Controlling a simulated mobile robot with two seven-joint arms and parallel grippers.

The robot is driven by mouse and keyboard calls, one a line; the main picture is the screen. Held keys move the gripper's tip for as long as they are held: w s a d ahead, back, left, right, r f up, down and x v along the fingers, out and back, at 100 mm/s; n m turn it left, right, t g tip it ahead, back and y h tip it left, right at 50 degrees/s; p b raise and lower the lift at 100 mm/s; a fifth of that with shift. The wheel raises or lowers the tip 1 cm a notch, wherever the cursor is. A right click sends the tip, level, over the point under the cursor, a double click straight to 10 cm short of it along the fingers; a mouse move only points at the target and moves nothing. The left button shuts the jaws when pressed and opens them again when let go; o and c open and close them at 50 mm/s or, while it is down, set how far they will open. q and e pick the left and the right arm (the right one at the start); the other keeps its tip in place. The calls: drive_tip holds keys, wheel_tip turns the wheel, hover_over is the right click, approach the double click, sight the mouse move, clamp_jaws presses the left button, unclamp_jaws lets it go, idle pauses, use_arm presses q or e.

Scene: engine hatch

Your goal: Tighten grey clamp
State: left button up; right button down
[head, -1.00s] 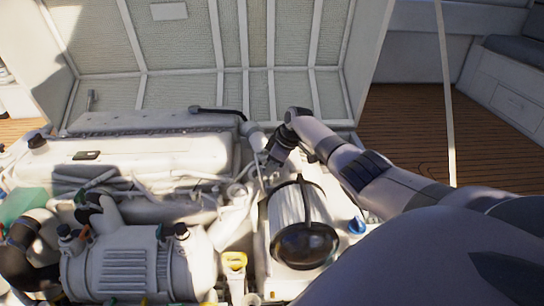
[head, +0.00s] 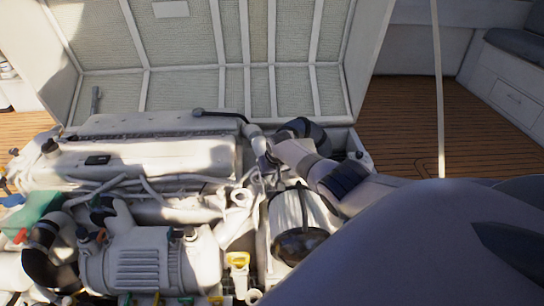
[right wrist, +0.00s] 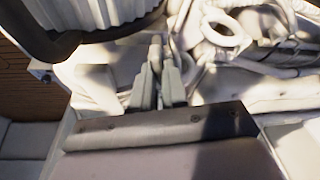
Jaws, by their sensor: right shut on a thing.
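My right gripper (head: 264,164) reaches in from the right to the pipes at the right end of the white engine (head: 130,170). In the right wrist view its grey fingers (right wrist: 157,72) are close together on a small light grey piece between their tips, which appears to be the grey clamp (right wrist: 156,46). The fingers hide most of it. In the head view the clamp is too small and covered by my arm to make out. My left gripper is not in view.
A white ribbed canister (head: 295,212) with a dark end stands just in front of my right forearm. Hoses and a pale ring (right wrist: 222,30) lie close to the fingers. The raised hatch (head: 200,70) stands behind the engine. Wooden deck (head: 400,120) is open at right.

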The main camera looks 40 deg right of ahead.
drive_tip(key=shift+a+m+g+h, duration=0.1)
drive_tip(key=shift+m+g+h, duration=0.3)
drive_tip(key=shift+m, duration=1.1)
drive_tip(key=shift+f, duration=0.1)
drive_tip(key=c, duration=1.2)
unclamp_jaws()
drive_tip(key=shift+o, duration=0.2)
drive_tip(key=p+v, duration=0.7)
